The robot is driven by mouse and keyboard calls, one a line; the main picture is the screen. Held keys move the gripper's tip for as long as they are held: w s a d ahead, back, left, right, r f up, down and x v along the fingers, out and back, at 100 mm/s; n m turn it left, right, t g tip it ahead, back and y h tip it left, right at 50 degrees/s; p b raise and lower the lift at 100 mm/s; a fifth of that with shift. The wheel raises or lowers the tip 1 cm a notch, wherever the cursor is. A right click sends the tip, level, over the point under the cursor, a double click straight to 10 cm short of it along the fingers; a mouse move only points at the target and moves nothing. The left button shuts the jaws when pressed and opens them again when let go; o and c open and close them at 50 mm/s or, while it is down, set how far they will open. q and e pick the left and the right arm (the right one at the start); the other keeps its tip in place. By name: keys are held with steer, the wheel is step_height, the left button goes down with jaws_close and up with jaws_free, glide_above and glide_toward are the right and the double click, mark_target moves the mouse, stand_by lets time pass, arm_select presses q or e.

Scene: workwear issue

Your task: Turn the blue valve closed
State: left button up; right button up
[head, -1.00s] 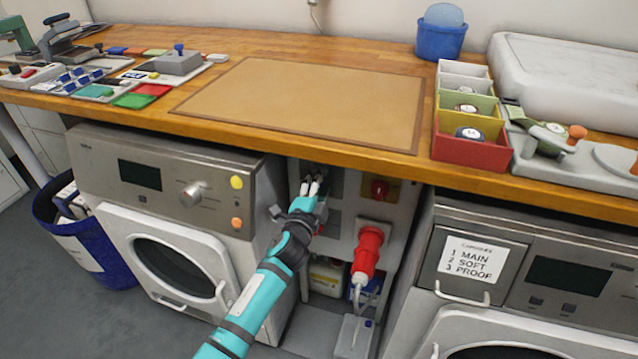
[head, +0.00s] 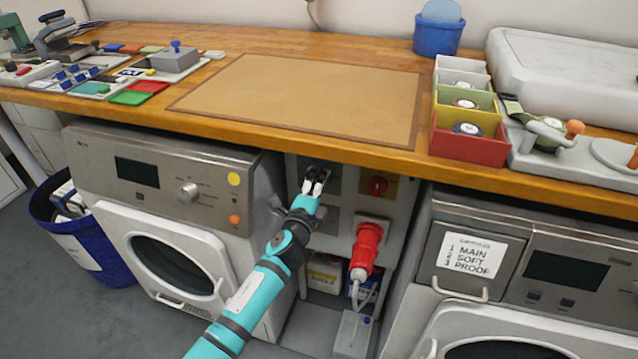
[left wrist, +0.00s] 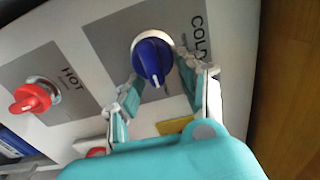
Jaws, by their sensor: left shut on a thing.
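The blue valve (left wrist: 151,58) is a round blue knob with a white pointer mark, on a grey plate marked COLD (left wrist: 198,36) in the left wrist view. Its pointer mark points toward the bottom of that view. My left gripper (head: 316,178) reaches under the worktop to the wall panel between the two machines. In the head view the gripper hides the knob. My right gripper is not in view.
A red valve (left wrist: 30,97) sits on the HOT plate beside the cold one. Right of my gripper are a red knob on a yellow plate (head: 378,186) and a red plug (head: 366,247). Washing machines flank the niche (head: 150,190); the worktop edge (head: 300,146) overhangs it.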

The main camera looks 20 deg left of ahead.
arm_select(q)
steer(key=shift+s+d+f, duration=0.1)
steer(key=shift+f, duration=0.35)
steer(key=o, duration=1.1)
steer(key=shift+o, duration=0.7)
steer(key=shift+r, duration=0.3)
steer(key=s, duration=1.2)
steer(key=shift+a, duration=0.2)
steer(key=shift+f, duration=0.1)
